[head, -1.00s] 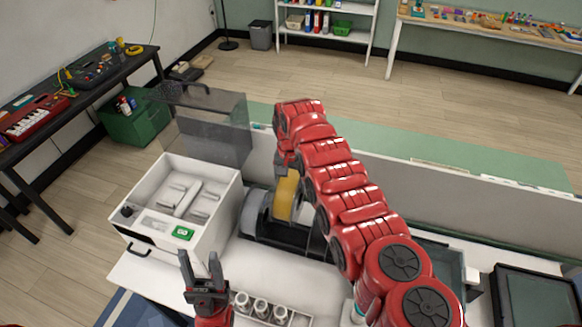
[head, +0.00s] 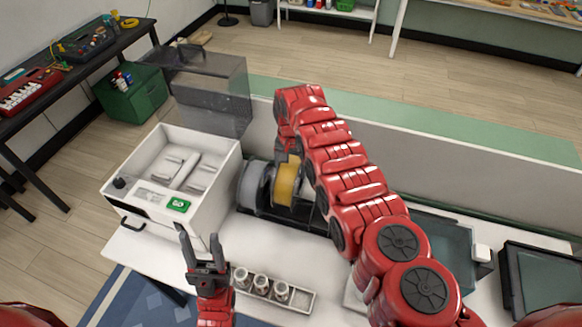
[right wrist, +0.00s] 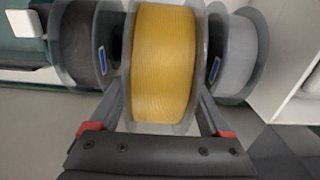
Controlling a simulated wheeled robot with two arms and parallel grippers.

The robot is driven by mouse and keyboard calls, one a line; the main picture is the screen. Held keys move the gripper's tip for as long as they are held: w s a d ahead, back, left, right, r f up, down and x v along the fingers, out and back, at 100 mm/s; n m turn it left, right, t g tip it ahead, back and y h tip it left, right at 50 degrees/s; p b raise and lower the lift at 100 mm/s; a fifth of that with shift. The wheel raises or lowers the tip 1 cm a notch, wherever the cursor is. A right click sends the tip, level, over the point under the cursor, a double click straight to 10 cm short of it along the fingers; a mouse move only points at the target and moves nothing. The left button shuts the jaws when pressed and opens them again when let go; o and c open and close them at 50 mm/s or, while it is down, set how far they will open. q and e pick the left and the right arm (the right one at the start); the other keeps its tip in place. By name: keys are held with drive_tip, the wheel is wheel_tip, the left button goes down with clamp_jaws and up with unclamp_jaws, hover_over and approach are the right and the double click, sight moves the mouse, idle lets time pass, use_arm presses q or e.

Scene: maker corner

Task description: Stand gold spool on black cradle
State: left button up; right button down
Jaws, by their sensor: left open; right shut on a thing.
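The gold spool (head: 286,184) is upright, low at the black cradle (head: 275,221), beside a grey spool (head: 255,185). In the right wrist view the gold spool (right wrist: 166,65) fills the middle, held between the fingers of my right gripper (right wrist: 160,88), which is shut on it. A dark spool (right wrist: 82,45) is on its left there and the grey spool (right wrist: 238,55) on its right. My arm hides part of the cradle in the head view, so I cannot tell whether the gold spool touches it. My left gripper (head: 201,246) is open and empty at the front of the table.
A white machine (head: 128,195) with a raised clear lid (head: 210,90) stands left of the cradle. A tray (head: 302,302) with several small jars lies beside my left gripper. A low grey partition (head: 440,175) runs behind the table. A dark-framed tray (head: 545,275) is at the right.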

drive_tip(key=shift+f+b, duration=2.95)
drive_tip(key=shift+f, duration=0.3)
drive_tip(key=shift+f+b, duration=0.4)
drive_tip(key=shift+c, duration=0.8)
unclamp_jaws()
drive_tip(key=shift+o, duration=0.8)
